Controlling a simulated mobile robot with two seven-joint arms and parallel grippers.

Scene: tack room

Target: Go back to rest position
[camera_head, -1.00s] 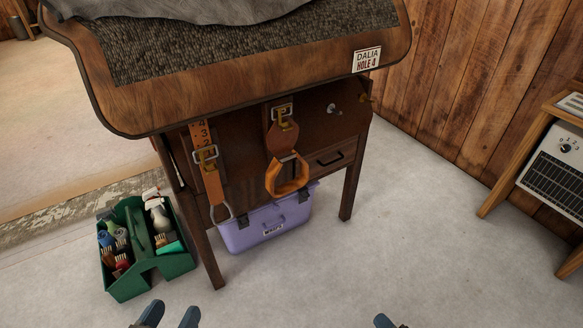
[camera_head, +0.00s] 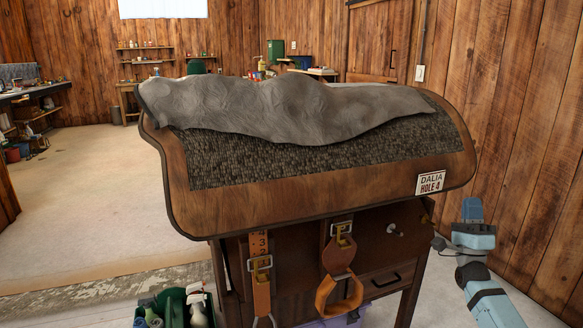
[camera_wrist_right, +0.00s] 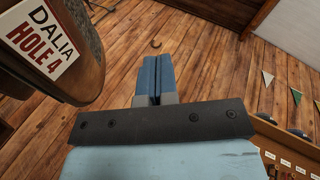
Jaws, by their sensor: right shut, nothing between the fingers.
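My right gripper (camera_head: 472,208) is raised to the right of the wooden saddle stand, just right of its "DALIA HOLE 4" label (camera_head: 430,182). Its blue fingers are shut together with nothing between them, as the right wrist view (camera_wrist_right: 159,78) shows. In that view the label (camera_wrist_right: 45,38) is at the upper left, apart from the fingers. My left gripper is not in view.
The stand (camera_head: 330,195) carries a grey cover (camera_head: 285,112) over a dark textured pad. A green caddy (camera_head: 172,302) is at lower left. A plank wall (camera_head: 530,150) bounds the right.

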